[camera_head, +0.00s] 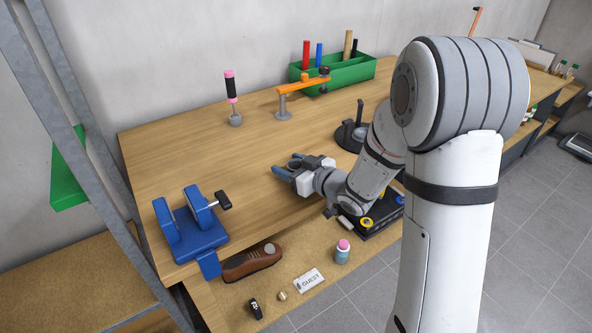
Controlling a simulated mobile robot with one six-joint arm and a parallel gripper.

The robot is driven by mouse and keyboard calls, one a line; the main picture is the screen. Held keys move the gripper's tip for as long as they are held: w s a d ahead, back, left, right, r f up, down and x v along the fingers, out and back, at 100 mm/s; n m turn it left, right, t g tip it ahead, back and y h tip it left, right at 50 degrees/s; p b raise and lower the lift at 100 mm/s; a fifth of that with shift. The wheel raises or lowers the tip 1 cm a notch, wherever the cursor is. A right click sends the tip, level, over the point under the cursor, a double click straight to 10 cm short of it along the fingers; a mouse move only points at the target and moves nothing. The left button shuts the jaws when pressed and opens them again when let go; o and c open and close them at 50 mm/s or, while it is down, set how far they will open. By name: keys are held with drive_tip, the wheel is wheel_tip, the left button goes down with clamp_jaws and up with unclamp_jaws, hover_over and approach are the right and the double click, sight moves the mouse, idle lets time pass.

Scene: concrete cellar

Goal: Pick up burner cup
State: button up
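My gripper (287,165) hangs over the middle of the workbench, pointing left. Its two fingers look spread, with nothing visible between them. I cannot tell for sure which thing is the burner cup. One candidate is a black round-based item with an upright part (345,137), behind my gripper to the right and partly hidden by my arm. Another is a small blue-grey container with a pink top (342,251), on the lower ledge in front of the bench. My gripper touches neither.
A blue vise (190,232) sits at the bench's left front. A brown shoe-like item (250,262) and a guest card (309,280) lie below. An orange-armed stand (284,108), a pink-topped black tool (232,98) and a green tool box (335,78) stand behind. The left bench top is clear.

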drive_tip(key=c, duration=0.9)
drive_tip(key=shift+r, duration=0.1)
drive_tip(key=shift+s+d+r, duration=0.3)
drive_tip(key=shift+d+r, duration=0.1)
drive_tip(key=shift+r, duration=0.05)
drive_tip(key=s+d+r, duration=0.2)
drive_tip(key=s+d, duration=0.1)
drive_tip(key=s+d+r+p, duration=0.1)
drive_tip(key=s+d+r, duration=0.1)
drive_tip(key=s+d, duration=0.1)
drive_tip(key=s+d+r, duration=0.3)
drive_tip(key=shift+s+d, duration=0.1)
drive_tip(key=shift+s, duration=0.05)
drive_tip(key=shift+p, duration=0.35)
